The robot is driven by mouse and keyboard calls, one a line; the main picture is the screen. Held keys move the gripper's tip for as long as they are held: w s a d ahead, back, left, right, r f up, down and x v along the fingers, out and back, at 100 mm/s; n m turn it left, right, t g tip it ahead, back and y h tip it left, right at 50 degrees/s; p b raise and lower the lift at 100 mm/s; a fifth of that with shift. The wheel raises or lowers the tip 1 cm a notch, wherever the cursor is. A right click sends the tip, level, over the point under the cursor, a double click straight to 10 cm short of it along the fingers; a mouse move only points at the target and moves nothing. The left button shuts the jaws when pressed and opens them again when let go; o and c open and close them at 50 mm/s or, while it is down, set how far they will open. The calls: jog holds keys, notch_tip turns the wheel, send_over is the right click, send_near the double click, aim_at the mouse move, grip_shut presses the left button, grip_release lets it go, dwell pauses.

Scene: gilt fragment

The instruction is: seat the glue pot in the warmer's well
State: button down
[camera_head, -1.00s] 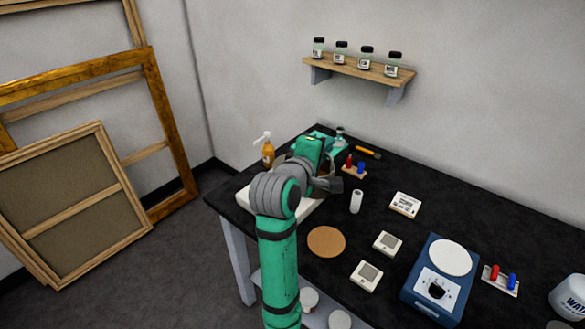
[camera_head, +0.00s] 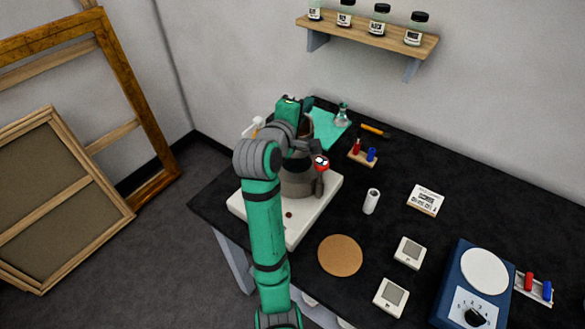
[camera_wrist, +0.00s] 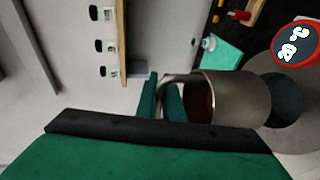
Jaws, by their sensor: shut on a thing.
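The glue pot (camera_wrist: 228,98) is a grey metal pot with brown inside. In the wrist view its curved handle sits between the teal fingers of my gripper (camera_wrist: 163,98), which is shut on it. In the head view my arm hides most of the pot. The warmer (camera_head: 298,182) is a grey round body on the white slab, with a red-rimmed dark badge (camera_head: 321,163). In the wrist view the dark well (camera_wrist: 287,98) shows beyond the pot, partly covered by it. The pot looks held above the warmer, apart from the well; the exact height is unclear.
A white slab (camera_head: 318,214) lies under the warmer. A cork disc (camera_head: 340,255), white cylinder (camera_head: 371,201), red and blue items (camera_head: 363,156), flask (camera_head: 342,116) and teal mat (camera_head: 327,131) are nearby. A jar shelf (camera_head: 366,38) is on the wall.

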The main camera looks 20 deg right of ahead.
aim_at(303, 130)
jog(key=f, duration=0.8)
jog(key=shift+w, duration=0.4)
jog(key=shift+f, duration=2.2)
jog(key=shift+f, duration=0.15)
jog(key=c, duration=1.9)
grip_release()
jog(key=shift+s, duration=0.1)
jog(key=shift+s+a, duration=0.15)
jog(key=v, duration=1.1)
jog(key=shift+s+a+r, duration=0.15)
jog(key=shift+a+r, duration=0.05)
jog(key=shift+r, duration=0.05)
jog(key=shift+d, duration=0.1)
